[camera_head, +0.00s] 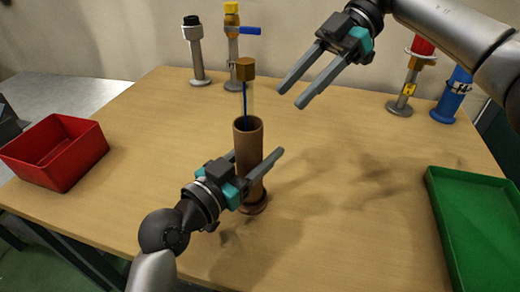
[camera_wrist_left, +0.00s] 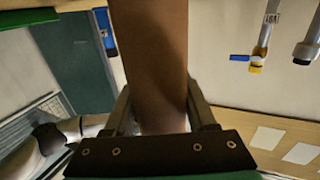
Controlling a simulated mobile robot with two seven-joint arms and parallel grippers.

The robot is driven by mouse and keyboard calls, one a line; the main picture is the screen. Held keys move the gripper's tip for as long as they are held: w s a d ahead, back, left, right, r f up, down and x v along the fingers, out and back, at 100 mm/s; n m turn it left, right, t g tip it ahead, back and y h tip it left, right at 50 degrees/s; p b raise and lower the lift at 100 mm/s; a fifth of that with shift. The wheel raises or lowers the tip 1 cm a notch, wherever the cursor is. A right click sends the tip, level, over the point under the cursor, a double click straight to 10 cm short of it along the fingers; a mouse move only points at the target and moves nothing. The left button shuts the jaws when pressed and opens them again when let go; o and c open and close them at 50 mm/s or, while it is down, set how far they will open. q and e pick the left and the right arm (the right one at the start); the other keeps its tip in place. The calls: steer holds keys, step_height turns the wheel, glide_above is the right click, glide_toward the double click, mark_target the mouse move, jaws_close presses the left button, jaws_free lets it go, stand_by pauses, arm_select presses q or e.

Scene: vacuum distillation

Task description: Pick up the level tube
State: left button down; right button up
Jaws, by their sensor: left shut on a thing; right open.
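A clear tube with a blue line inside and a brass-coloured square cap (camera_head: 245,69), seemingly the level tube, stands upright with its lower part hidden inside a brown cylinder (camera_head: 248,138). The cylinder stands on a round base on the table. My left gripper (camera_head: 257,158) is shut on the brown cylinder around its middle; the cylinder also fills the middle of the left wrist view (camera_wrist_left: 152,60), between the fingers. My right gripper (camera_head: 291,98) is open and empty, above the table to the right of the clear tube, with its fingers pointing down and left.
A red bin (camera_head: 75,165) is at the left edge and a green tray (camera_head: 470,225) at the right. A grey post (camera_head: 196,55) and a yellow-topped stand with a blue handle (camera_head: 233,45) are at the back. A red-topped stand (camera_head: 405,90) and a blue cylinder (camera_head: 452,97) stand back right.

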steer(key=shift+o, duration=1.2)
steer(key=shift+a, duration=0.1)
steer(key=s+a+r+m+t+y, duration=0.1)
steer(key=s+r+m+t+y, duration=0.55)
steer(key=r+t+y, duration=0.4)
step_height(320, 180, down, 6)
steer(key=s+m+t+h, duration=0.3)
steer(key=m+t+h, duration=0.1)
steer(key=m+h, duration=0.15)
steer(key=x, duration=1.2)
steer(key=shift+r+y, duration=0.2)
steer(key=shift+y, duration=0.2)
